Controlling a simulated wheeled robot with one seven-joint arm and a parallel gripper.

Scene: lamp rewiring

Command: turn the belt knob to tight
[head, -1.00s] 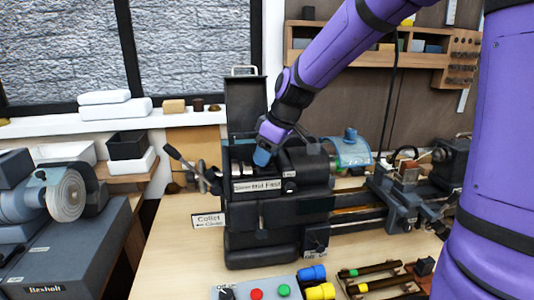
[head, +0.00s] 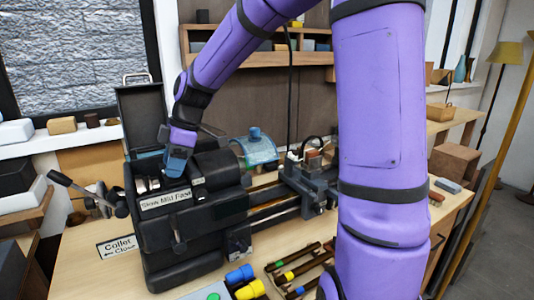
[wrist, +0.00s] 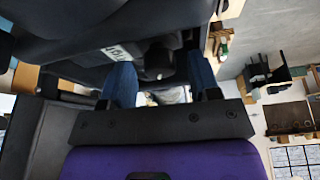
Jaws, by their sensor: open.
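The dark lathe headstock (head: 175,225) stands on the bench with its lid (head: 142,125) raised and a "Slow Mid Fast" plate (head: 166,200) on its front. A small dark knob (head: 199,192) sits right of that plate; I cannot read a belt marking on it. My gripper (head: 177,165) is above the front of the headstock, pointing down, apart from that knob as far as I can tell. In the wrist view its two blue fingers (wrist: 161,82) are spread with nothing held. A round dark part (wrist: 158,60) and a partly readable white label (wrist: 116,52) lie beyond them.
A lever (head: 75,188) with a dark ball and a "Collet Close" sign (head: 117,246) are at the left. A clear blue guard (head: 256,150) and the carriage (head: 305,185) lie to the right. Colored buttons and tools (head: 300,270) fill the front of the bench.

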